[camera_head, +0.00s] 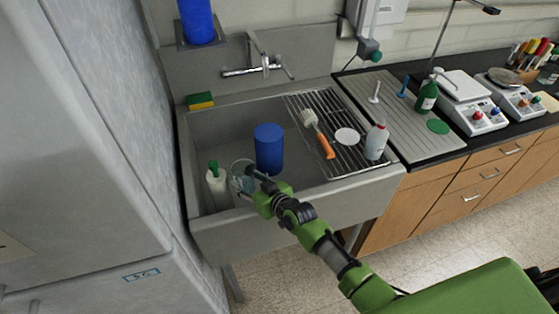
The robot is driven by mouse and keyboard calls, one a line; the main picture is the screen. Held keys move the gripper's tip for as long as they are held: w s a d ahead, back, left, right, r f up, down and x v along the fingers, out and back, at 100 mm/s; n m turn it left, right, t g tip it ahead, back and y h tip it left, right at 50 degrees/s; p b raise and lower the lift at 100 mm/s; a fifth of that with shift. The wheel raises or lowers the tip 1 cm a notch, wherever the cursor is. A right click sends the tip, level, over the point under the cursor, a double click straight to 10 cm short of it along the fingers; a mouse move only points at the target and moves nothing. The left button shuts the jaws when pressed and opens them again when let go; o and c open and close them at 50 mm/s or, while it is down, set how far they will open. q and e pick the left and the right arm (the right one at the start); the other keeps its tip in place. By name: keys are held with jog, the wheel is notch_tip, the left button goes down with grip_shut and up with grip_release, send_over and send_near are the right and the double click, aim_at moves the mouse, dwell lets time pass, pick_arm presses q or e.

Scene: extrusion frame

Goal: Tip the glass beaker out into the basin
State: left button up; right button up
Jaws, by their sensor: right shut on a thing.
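The glass beaker (241,167) is clear and shows over the front left part of the grey basin (221,137). My right gripper (250,180) is shut on the beaker, its green arm reaching in from the lower right. The gripper covers part of the beaker, so its exact tilt and any contents are hard to tell. My left gripper is not in view.
A white bottle with a green top (216,186) stands close left of the beaker. A blue cylinder (268,150) stands just right of it.

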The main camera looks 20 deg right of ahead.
aim_at(252, 163)
jog(key=shift+w+d+b, duration=0.1)
jog(key=shift+d+b, duration=0.15)
jog(key=shift+b, duration=0.3)
jog(key=m+b, duration=0.1)
jog(key=d+m+y+b, duration=0.1)
jog(key=b, duration=0.1)
jog(key=shift+w+d+r, duration=0.1)
jog(key=shift+w+r, duration=0.05)
jog(key=shift+r, duration=0.25)
jog(key=shift+d+r+y+b, duration=0.2)
jog(key=shift+r+y+b, duration=0.1)
jog(key=shift+y+b, duration=0.1)
jog(key=d+r+m+b, duration=0.1)
jog(key=d+r+m+y+b, duration=0.1)
jog(key=shift+w+r+m, duration=0.3)
jog(key=shift+r+m, duration=0.1)
jog(key=shift+d+r+m+t+y+b, duration=0.15)
jog(key=shift+m+t+y+b, duration=0.15)
jog(key=shift+m+y+b, duration=0.55)
jog(key=shift+d+r+m+t+y, duration=0.15)
jog(key=shift+r+m+y, duration=0.2)
jog(key=shift+m, duration=0.45)
jog(key=shift+a+r+m+t+y, duration=0.15)
jog(key=shift+r+m, duration=0.25)
jog(key=shift+m, duration=0.35)
jog(key=shift+d+r+m, duration=0.15)
jog(key=shift+r+m, duration=0.05)
jog(key=shift+m, duration=0.2)
